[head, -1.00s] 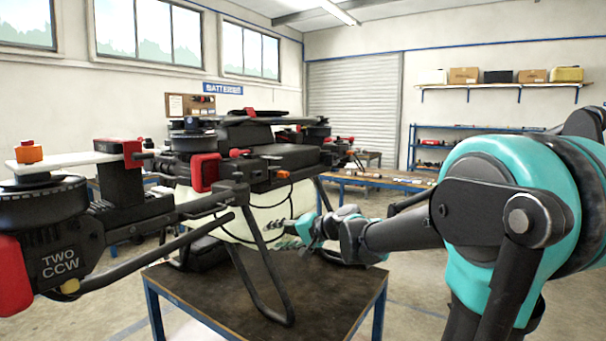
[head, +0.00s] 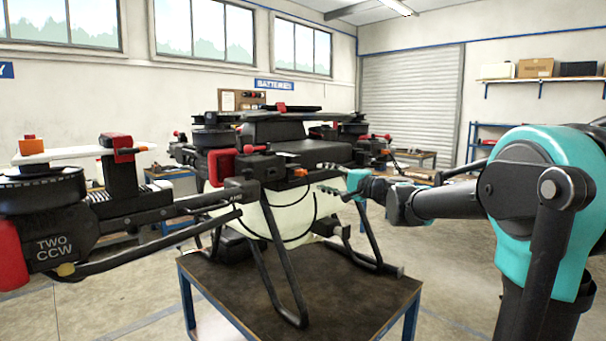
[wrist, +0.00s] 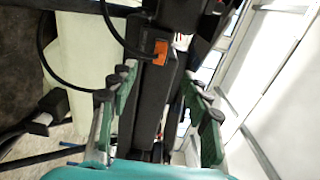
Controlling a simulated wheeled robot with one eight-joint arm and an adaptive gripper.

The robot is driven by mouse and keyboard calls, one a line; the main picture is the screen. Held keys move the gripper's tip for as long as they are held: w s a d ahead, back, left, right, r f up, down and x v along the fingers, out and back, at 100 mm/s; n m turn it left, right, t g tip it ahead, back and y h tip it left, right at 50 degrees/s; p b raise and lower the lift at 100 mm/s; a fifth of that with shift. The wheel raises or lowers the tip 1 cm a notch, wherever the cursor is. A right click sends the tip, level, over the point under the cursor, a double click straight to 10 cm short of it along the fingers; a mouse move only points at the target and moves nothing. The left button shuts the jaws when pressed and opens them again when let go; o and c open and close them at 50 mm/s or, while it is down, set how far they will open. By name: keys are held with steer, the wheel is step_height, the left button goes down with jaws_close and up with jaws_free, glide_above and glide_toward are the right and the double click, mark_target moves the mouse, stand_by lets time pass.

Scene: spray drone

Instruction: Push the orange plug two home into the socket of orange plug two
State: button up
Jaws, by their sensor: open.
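An orange plug (wrist: 160,48), which I take to be plug two, shows ahead between my open fingers in the wrist view. A black cable runs to it from the left, and it sits against the drone's dark arm or body part (wrist: 153,95). An orange piece also shows in the head view (head: 299,172) at the inner end of the drone's arm. The socket cannot be made out, and I cannot tell how deep the plug sits. My gripper (wrist: 163,82) is open and empty, its fingers either side of the dark part, short of the plug. In the head view my gripper (head: 338,190) is just right of the orange piece.
The spray drone stands on a dark-topped table (head: 330,305). Its pale tank (head: 275,215), loose black cables and landing legs (head: 285,270) are close to my gripper. The drone's arm marked TWO CCW (head: 55,248) reaches out left. Open floor lies right of the table.

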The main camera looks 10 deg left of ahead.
mark_target(305, 173)
steer(key=shift+x, duration=4.55)
jaws_close()
steer(key=shift+s, duration=0.1)
steer(key=shift+v, duration=3)
